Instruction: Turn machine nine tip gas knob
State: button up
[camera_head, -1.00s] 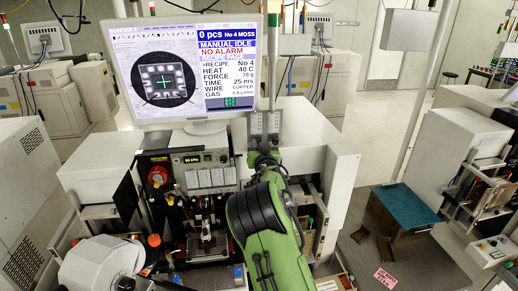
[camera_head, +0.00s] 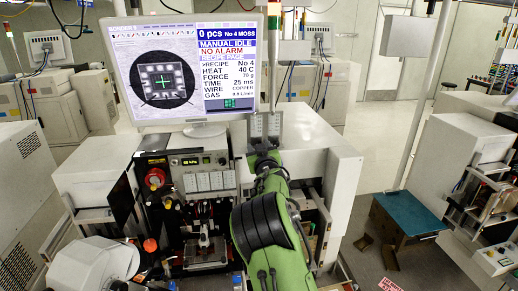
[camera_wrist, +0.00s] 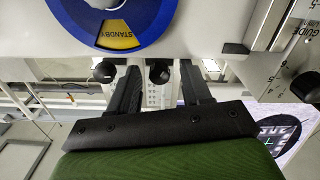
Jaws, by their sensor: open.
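My gripper (camera_wrist: 160,68) is open in the wrist view. Its two dark fingers stand on either side of a black round knob (camera_wrist: 158,72). I cannot tell whether either finger touches the knob. A second black knob (camera_wrist: 104,72) lies just left of the left finger. No readable label shows which knob is the tip gas knob. In the head view my green arm reaches up to the machine (camera_head: 345,170) below the monitor (camera_head: 185,70), whose gas line reads about 0.8 L/min. The gripper's fingers cannot be made out there.
In the wrist view a blue dial marked STANDBY (camera_wrist: 165,22) is above the fingers. A scale marked GUIDE (camera_wrist: 285,25) and another black knob (camera_wrist: 305,85) are at the right. In the head view a red knob (camera_head: 155,178) is at the left of the machine's front.

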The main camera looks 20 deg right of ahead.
jog(key=s+a+b, duration=0.3)
jog(key=s+b, duration=0.1)
jog(key=s, duration=1.1)
jog(key=shift+s+b, duration=0.25)
jog(key=shift+b, duration=0.1)
jog(key=shift+c, duration=0.9)
jog(key=shift+d+f+m, duration=0.1)
jog(key=shift+f+m, duration=0.1)
jog(key=shift+m, duration=0.1)
jog(key=shift+c, duration=0.5)
jog(key=w+d+m+p, duration=0.2)
jog(key=w+m+p, duration=0.2)
jog(key=w, duration=1)
jog(key=shift+w+d+p, duration=0.3)
jog(key=shift+p, duration=0.2)
